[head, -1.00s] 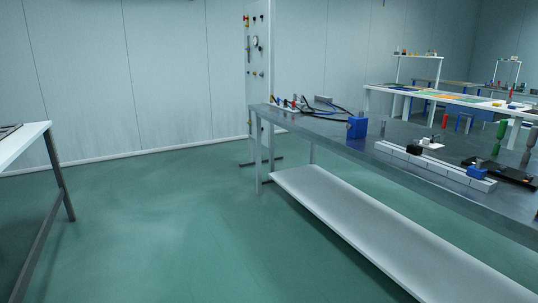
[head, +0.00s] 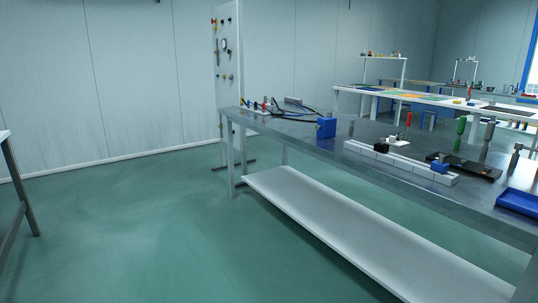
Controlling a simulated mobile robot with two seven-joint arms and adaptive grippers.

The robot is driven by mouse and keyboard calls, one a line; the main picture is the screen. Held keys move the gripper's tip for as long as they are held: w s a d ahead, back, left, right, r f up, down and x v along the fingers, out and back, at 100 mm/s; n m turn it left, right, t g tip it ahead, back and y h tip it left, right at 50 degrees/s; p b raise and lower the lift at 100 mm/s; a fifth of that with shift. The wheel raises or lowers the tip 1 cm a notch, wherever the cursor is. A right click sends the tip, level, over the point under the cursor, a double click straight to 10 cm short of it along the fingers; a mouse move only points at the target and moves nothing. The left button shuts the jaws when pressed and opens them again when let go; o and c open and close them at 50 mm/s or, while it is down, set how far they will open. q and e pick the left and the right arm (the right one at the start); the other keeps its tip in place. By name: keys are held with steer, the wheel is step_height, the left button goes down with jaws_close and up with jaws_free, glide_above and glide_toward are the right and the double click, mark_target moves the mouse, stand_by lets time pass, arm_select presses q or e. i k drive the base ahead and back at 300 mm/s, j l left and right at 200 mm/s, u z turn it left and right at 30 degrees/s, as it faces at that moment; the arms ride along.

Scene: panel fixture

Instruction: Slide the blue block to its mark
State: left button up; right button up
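A small blue block (head: 440,167) sits at the right, near end of a long light-grey rail (head: 400,165) on the metal workbench (head: 300,133). A black block (head: 381,148) sits on the same rail, toward its far left end. A larger blue box (head: 326,128) stands on the bench left of the rail, near the front edge. I cannot make out a mark at this distance. Neither of my grippers is in view.
A blue tray (head: 519,201) lies at the bench's right, and a black fixture (head: 463,166) lies behind the rail. Cables and small fittings are at the far left end. A tall panel (head: 229,75) stands behind. The green floor (head: 130,220) in front is clear.

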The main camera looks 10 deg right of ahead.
mark_target(442, 168)
steer(key=z, duration=1.25)
